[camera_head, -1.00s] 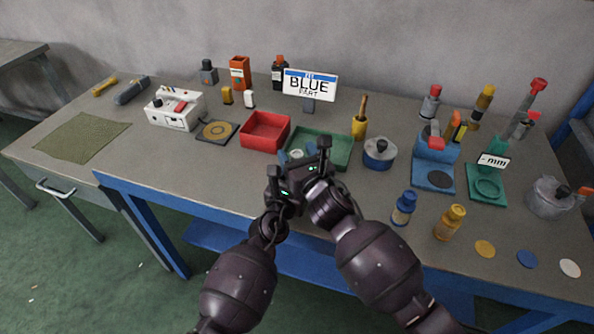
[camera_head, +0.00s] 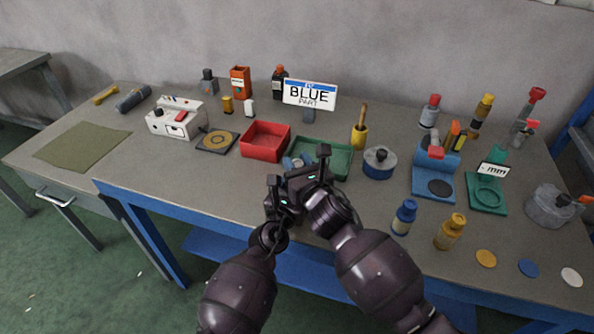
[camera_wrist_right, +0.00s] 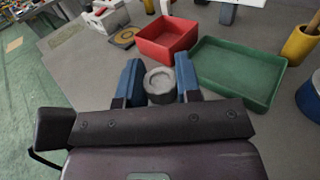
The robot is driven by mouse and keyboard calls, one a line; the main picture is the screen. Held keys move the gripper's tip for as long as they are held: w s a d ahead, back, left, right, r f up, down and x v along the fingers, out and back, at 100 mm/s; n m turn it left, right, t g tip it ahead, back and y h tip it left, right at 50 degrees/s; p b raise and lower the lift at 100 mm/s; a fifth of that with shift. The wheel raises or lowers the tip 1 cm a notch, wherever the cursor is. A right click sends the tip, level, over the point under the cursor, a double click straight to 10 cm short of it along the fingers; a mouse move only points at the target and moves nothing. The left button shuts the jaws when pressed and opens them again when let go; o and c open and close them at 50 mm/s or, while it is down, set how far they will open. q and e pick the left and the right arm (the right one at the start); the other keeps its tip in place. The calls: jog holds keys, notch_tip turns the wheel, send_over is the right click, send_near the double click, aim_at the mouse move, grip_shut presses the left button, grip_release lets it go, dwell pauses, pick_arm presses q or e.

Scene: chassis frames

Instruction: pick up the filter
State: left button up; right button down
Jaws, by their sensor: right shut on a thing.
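The filter, a small grey round piece with a ring-shaped top (camera_wrist_right: 159,83), stands between the two blue fingers of my right gripper (camera_wrist_right: 158,80) in the right wrist view. The fingers are shut on its sides. In the head view my right gripper (camera_head: 297,161) is at the near left corner of the green tray, and its body hides most of the filter. I cannot tell whether the filter touches the table. My left arm (camera_head: 240,290) comes in from the lower left, and its end overlaps the dark right gripper body, so its jaws cannot be made out.
A red bin (camera_head: 265,142) and an empty green tray (camera_wrist_right: 238,72) stand just beyond the right gripper. A blue pot (camera_head: 378,164), a yellow holder (camera_head: 359,137) and a blue bottle (camera_head: 403,217) stand to the right.

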notch_tip(320, 180, up, 10)
dwell(0.5)
pick_arm(q)
jog(key=o, duration=1.1)
